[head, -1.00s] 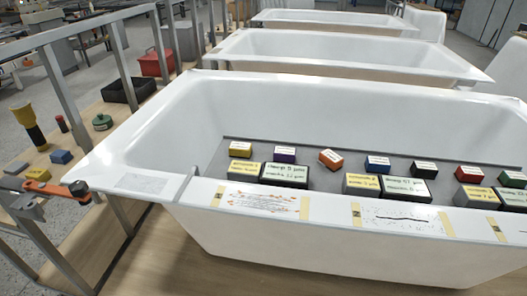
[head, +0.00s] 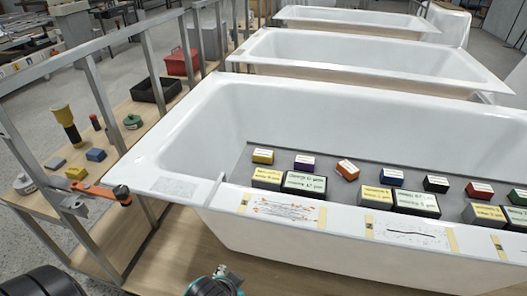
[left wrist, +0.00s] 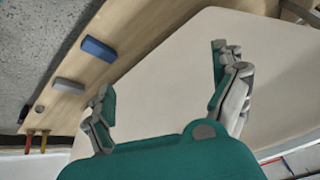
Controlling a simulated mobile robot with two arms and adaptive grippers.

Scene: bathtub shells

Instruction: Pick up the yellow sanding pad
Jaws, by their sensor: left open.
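A small yellow sanding pad (head: 76,172) lies on the wooden shelf at the left in the head view. A blue block (head: 96,155) and a grey block (head: 55,163) lie beside it. My left gripper (left wrist: 162,73) is open in the left wrist view, with nothing between its fingers and a pale smooth surface beyond them. A blue block (left wrist: 98,49) and a grey block (left wrist: 69,86) show on a wooden surface there; I cannot make out the yellow pad. A teal gripper part shows at the head view's bottom edge, apart from the pad. My right gripper is not identifiable.
A metal rail frame (head: 96,95) and an orange-handled clamp (head: 100,191) stand near the shelf. The white bathtub (head: 185,150) holds several labelled boxes.

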